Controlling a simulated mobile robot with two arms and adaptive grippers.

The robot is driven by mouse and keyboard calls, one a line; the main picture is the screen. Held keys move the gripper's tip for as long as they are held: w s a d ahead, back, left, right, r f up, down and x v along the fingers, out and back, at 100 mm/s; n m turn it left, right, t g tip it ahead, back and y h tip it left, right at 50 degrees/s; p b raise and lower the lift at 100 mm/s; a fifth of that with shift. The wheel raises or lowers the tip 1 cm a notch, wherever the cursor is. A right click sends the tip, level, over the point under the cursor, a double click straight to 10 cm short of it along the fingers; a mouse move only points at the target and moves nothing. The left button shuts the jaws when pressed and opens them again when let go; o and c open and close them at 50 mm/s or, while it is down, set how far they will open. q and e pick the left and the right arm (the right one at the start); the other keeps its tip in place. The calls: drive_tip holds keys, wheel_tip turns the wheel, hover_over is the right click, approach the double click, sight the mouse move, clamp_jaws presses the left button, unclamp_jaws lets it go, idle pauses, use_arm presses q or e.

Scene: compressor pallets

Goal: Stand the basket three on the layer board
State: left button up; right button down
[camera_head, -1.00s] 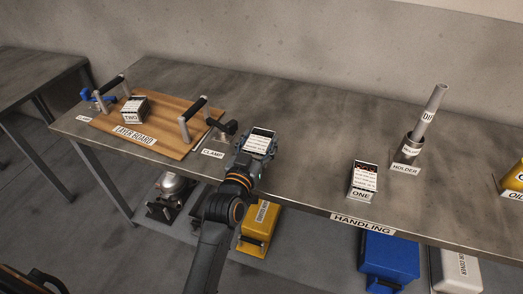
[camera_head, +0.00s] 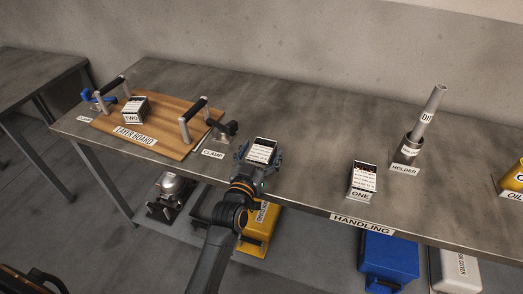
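The layer board (camera_head: 172,143) is a wooden board with two black-handled bars at the far left of the bench. My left gripper (camera_head: 260,157) has a finger on each side of a small, dark, box-like basket (camera_head: 263,150) with a white printed top. It seems shut on this basket, right of the board and apart from it. The name on its front is hidden by the gripper, so I cannot read whether it is basket three. Basket two (camera_head: 134,110) stands on the board between the bars. Basket one (camera_head: 362,181) stands on the bench to the right. My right gripper is not in view.
A clamp (camera_head: 222,131) is at the board's right edge, and a blue one (camera_head: 95,96) at its left. A holder (camera_head: 408,152) with an upright, leaning tube stands at the right. A yellow container (camera_head: 514,179) is at the right edge. The bench behind my gripper is clear.

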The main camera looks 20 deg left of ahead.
use_arm(q)
drive_tip(key=shift+f+b, duration=0.15)
drive_tip(key=shift+b, duration=0.15)
drive_tip(key=s, duration=1.3)
drive_tip(key=shift+s+a+b, duration=0.15)
drive_tip(key=shift+s+b, duration=0.25)
drive_tip(key=shift+b, duration=0.05)
